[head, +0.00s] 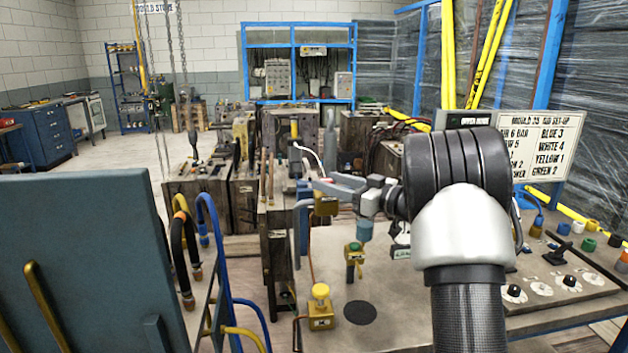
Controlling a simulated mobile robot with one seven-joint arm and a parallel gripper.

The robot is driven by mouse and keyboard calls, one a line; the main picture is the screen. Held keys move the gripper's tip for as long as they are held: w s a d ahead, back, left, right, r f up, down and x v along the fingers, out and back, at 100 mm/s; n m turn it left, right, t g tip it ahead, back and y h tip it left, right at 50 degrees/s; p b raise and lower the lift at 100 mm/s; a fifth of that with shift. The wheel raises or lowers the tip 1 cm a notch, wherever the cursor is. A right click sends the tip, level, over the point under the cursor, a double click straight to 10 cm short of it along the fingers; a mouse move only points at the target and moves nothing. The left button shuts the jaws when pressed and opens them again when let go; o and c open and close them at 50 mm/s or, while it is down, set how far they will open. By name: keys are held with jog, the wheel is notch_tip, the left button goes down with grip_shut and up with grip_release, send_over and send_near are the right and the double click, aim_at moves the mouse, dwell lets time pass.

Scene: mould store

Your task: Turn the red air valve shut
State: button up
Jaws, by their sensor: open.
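My gripper (322,187) reaches left from my arm, over the far left part of the bench. Its grey fingers are apart, around or just above the top of a yellow valve body (326,207). A small reddish patch (326,181) shows between the fingers; it looks like the red air valve's handle, mostly hidden by them. I cannot tell whether the fingers touch it or which way it is turned. Nearer stand two similar valves, one with a green top (354,247) and one with a yellow knob (320,292).
The bench top (400,315) is mostly bare at the front, with a dark round patch (360,313). A panel with knobs (570,285) and a set-up sign (541,145) are at the right. Hoses (222,250) and mould blocks (197,190) stand left.

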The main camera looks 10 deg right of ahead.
jog(key=x, duration=0.5)
jog(key=shift+w+a, duration=0.3)
jog(key=c, duration=1.1)
jog(key=shift+o, duration=0.2)
